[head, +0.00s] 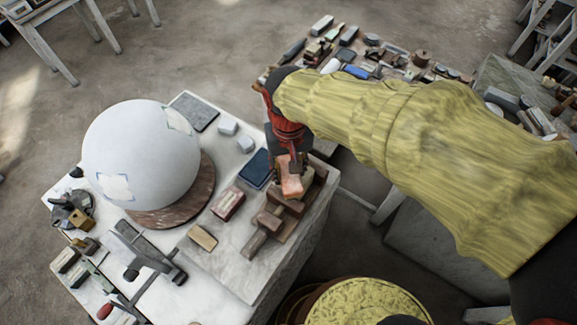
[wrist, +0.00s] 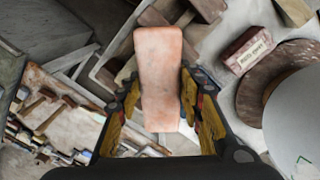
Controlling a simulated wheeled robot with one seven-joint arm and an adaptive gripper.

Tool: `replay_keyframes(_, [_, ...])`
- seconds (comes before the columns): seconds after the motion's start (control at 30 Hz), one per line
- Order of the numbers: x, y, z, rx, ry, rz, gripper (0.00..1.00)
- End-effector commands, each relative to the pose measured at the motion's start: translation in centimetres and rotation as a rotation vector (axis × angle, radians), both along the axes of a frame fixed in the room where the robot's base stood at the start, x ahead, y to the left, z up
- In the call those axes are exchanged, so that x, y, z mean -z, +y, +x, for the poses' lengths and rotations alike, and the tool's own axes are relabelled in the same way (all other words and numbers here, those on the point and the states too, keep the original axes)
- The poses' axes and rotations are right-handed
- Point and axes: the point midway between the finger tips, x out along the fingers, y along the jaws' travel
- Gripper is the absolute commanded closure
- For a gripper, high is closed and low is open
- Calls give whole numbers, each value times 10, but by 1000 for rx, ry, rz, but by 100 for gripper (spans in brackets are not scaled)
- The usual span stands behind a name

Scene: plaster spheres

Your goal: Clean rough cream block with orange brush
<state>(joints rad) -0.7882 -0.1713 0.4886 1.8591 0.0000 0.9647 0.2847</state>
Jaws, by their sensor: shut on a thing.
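My gripper (head: 288,160) is shut on an orange, block-shaped piece that I take for the orange brush (head: 292,186). In the wrist view, the orange brush (wrist: 158,75) sits between the two fingers (wrist: 160,90) and sticks out beyond them. Its bristles cannot be made out. It is over the table's right edge area, beside dark wooden pieces; whether it touches them I cannot tell. A tan-cream block (head: 202,237), likely the rough cream block, lies on the table left of the gripper. It also shows at the wrist view's top right (wrist: 295,12).
A big white sphere (head: 140,155) stands on a round brown base (head: 180,208). A labelled red block (head: 228,203), a dark blue pad (head: 257,169) and wooden pieces (head: 272,222) lie near the gripper. A cluttered tool table (head: 365,60) stands behind.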

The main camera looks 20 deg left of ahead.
Motion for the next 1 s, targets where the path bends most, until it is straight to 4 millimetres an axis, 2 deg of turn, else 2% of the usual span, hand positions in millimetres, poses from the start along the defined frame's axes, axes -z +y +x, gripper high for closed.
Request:
replay_keyframes(0.27, [-11,-7,-14,-1,-1,0,83])
replay_keyframes(0.57, [-12,-8,-14,0,0,0,83])
replay_keyframes(0.87, [-34,-8,-14,0,0,0,83])
replay_keyframes(1.0, [-36,-8,-14,0,0,0,83])
